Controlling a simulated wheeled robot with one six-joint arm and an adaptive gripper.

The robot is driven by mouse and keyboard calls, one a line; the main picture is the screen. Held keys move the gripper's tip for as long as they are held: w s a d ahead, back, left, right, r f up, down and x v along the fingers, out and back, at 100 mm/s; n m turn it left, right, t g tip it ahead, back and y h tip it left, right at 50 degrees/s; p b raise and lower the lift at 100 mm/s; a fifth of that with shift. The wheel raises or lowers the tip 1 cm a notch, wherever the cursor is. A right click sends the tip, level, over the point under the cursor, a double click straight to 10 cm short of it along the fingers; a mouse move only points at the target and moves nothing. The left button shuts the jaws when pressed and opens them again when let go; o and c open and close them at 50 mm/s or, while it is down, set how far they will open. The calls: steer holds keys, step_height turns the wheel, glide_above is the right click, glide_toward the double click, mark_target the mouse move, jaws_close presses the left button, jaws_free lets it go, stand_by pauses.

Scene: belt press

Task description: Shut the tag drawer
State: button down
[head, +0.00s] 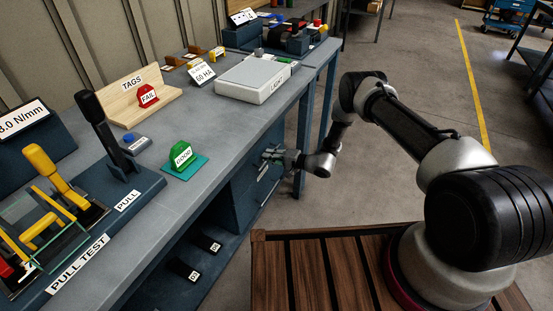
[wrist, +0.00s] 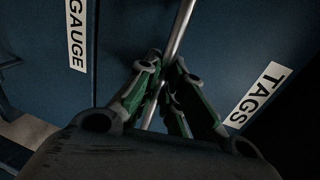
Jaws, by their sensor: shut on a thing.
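The tag drawer front (wrist: 225,55) is dark blue and carries a white TAGS label (wrist: 257,95) in the wrist view. A thin metal bar handle (wrist: 183,22) runs in front of it. My gripper (wrist: 163,65) is shut on this handle, one finger on each side. In the head view my gripper (head: 283,158) is at the blue cabinet under the bench. How far the drawer stands out from the cabinet I cannot tell; my gripper hides part of it.
A GAUGE label (wrist: 76,36) marks the neighbouring front across a dark seam. The grey bench top (head: 225,125) is above, with a green GOOD tag (head: 181,153) and a red FAIL tag (head: 148,95). Grey floor beyond my arm is clear up to the yellow line (head: 471,80).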

steer(key=c, duration=1.5)
jaws_free()
steer(key=v, duration=1.2)
steer(key=shift+d, duration=0.1)
